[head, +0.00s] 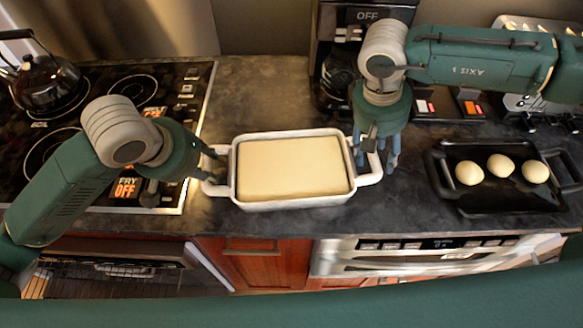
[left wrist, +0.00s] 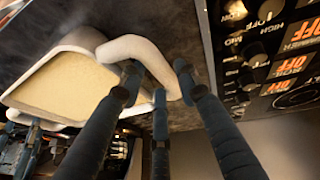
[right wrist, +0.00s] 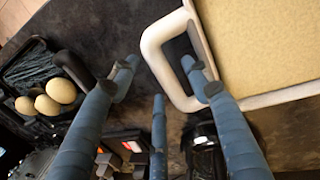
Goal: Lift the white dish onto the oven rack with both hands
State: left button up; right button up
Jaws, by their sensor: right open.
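The white dish (head: 292,203), filled with something pale yellow, sits level on the dark counter. My left gripper (head: 208,166) is at its left handle; in the left wrist view the handle (left wrist: 140,48) passes between the fingers, but I cannot tell whether they grip it. My right gripper (head: 375,160) is open at the right handle (head: 371,172). In the right wrist view one finger is at the loop's opening and the other is outside, apart from the handle (right wrist: 160,62). The oven rack (head: 120,270) shows low at the left, below the stove, partly hidden by my left arm.
A stove (head: 60,120) with a black kettle (head: 45,85) is at the left. A black tray (head: 510,200) with three pale round items stands on the right. A coffee maker (head: 335,80) is behind my right gripper. Drawers and an appliance front (head: 430,255) lie below the counter edge.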

pick_arm(q)
jog(key=shift+x, duration=1.2)
pick_arm(e)
jog(key=shift+d+f, duration=0.2)
jog(key=shift+f, duration=0.95)
pick_arm(q)
jog(key=c, duration=0.6)
pick_arm(e)
jog(key=c, duration=0.6)
pick_arm(q)
grip_shut()
pick_arm(e)
grip_shut()
pick_arm(q)
jog(key=shift+w+r, duration=0.2)
jog(key=shift+r, duration=0.15)
pick_arm(e)
jog(key=shift+w+r, duration=0.2)
jog(key=shift+r, duration=0.1)
